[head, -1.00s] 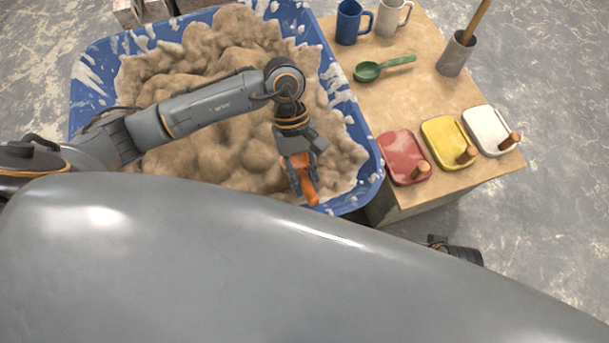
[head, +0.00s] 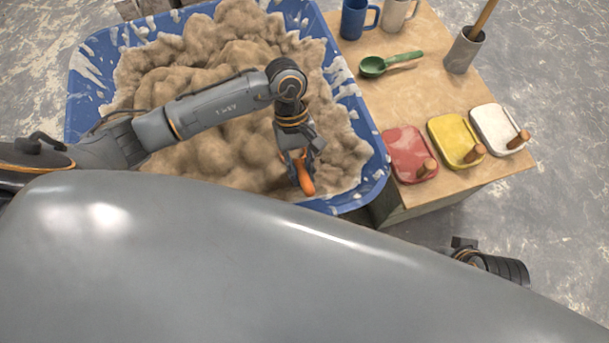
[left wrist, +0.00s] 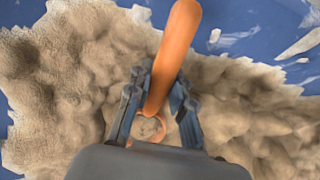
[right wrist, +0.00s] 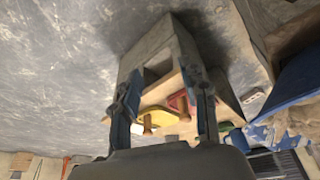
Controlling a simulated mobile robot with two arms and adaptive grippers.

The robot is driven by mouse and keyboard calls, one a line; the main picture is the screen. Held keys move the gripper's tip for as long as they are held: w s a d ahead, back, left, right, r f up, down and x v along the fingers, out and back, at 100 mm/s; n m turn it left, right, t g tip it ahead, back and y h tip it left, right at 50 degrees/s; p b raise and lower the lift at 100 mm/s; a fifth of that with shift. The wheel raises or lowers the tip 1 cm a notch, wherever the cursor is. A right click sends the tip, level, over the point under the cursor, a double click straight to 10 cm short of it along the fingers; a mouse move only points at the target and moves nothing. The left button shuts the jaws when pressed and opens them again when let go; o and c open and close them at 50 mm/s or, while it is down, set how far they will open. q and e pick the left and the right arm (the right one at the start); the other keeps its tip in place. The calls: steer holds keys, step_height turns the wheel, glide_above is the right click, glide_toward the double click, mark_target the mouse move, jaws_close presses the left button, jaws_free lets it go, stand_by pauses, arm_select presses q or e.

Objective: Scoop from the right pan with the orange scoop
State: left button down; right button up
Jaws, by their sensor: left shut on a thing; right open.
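The orange scoop (head: 305,178) is in my left gripper (head: 300,152), over the near right part of the blue tub (head: 372,185). In the left wrist view, my left gripper (left wrist: 158,92) is shut on the scoop's orange handle (left wrist: 172,50), which points up and away. The scoop's rim (left wrist: 148,132) shows low between the fingers, with mortar colour inside it; I cannot tell whether it is filled or sunk in. Lumpy mortar (head: 220,80) fills the tub. My right gripper (right wrist: 162,90) is open and empty, away from the tub.
A wooden table (head: 425,100) right of the tub bears a green scoop (head: 374,67), a blue mug (head: 353,18), a pale mug (head: 394,14), a grey holder (head: 462,52), and red (head: 405,148), yellow (head: 451,135) and white (head: 492,125) hand floats.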

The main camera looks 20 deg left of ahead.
arm_select(q)
steer(key=w+a, duration=0.2)
steer(key=w, duration=0.1)
steer(key=shift+w+a+f, duration=0.1)
steer(key=shift+w+a, duration=0.2)
steer(key=shift+a, duration=0.05)
steer(key=shift+w+a+r+t+y, duration=0.35)
steer(key=shift+w+r+t+y, duration=0.15)
steer(key=shift+t, duration=0.2)
steer(key=t, duration=0.1)
steer(key=r+t+y, duration=0.2)
steer(key=shift+w+a, duration=0.3)
steer(key=shift+w, duration=0.05)
step_height(320, 180, up, 5)
steer(key=p, duration=0.3)
step_height(320, 180, up, 4)
steer(key=p, duration=0.2)
glide_above(297, 159)
steer(key=shift+w+a+y, duration=0.3)
arm_select(e)
step_height(297, 159, down, 16)
steer(key=g, duration=0.1)
steer(key=shift+w+a, duration=0.15)
steer(key=shift+a, duration=0.05)
